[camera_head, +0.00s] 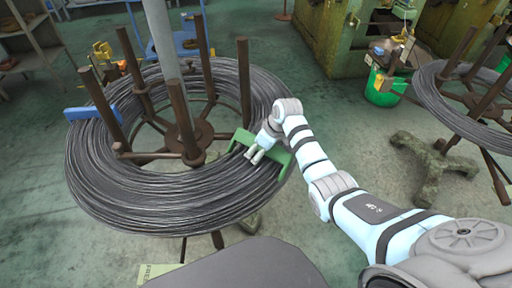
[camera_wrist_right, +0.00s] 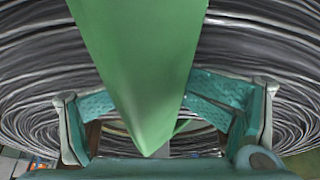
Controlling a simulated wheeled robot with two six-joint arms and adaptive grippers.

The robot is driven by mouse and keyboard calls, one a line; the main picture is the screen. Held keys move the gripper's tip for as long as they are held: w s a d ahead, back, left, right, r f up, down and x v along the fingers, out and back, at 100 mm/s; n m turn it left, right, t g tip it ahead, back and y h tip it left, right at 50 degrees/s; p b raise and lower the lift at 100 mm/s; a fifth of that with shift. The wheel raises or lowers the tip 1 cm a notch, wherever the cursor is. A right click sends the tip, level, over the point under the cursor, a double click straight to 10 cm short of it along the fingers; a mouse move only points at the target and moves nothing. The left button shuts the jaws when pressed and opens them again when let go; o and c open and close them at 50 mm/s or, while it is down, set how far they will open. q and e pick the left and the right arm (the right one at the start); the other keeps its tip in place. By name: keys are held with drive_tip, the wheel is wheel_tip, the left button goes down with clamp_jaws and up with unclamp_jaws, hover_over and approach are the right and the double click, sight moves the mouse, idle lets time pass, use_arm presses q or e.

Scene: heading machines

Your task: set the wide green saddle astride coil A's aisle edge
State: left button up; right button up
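The wide green saddle (camera_head: 278,157) lies across the right edge of the large wire coil (camera_head: 130,192) in the head view. Its near part hangs over the coil's outer side. How its underside sits on the wire is hidden. My right gripper (camera_head: 255,155) is at the top of the saddle. In the right wrist view, the saddle's green body (camera_wrist_right: 145,70) fills the space between the fingers of my right gripper (camera_wrist_right: 152,98), and both fingers meet its sides. The coil's wire shows behind it. No readable letter marks this coil as A. My left gripper is out of view.
A blue block (camera_head: 92,111) sits on the coil's left edge. Brown upright posts (camera_head: 244,82) stand inside the coil. A second coil stand (camera_head: 470,105) is at the right. A green bucket (camera_head: 381,90) and a green machine (camera_head: 345,40) are behind. Floor between the coils is mostly open.

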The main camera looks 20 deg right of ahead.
drive_tip(key=shift+s+d, duration=0.1)
drive_tip(key=shift+s, duration=0.05)
drive_tip(key=shift+r, duration=0.25)
drive_tip(key=v, duration=1.1)
drive_tip(key=shift+d+r, duration=0.1)
drive_tip(key=shift+r, duration=0.05)
drive_tip(key=shift+s+r+p, duration=0.15)
drive_tip(key=shift+r+p, duration=0.15)
drive_tip(key=shift+p, duration=0.05)
wheel_tip(320, 180, up, 7)
drive_tip(key=p, duration=0.9)
drive_tip(key=shift+f, duration=0.2)
drive_tip(key=shift+f, duration=0.1)
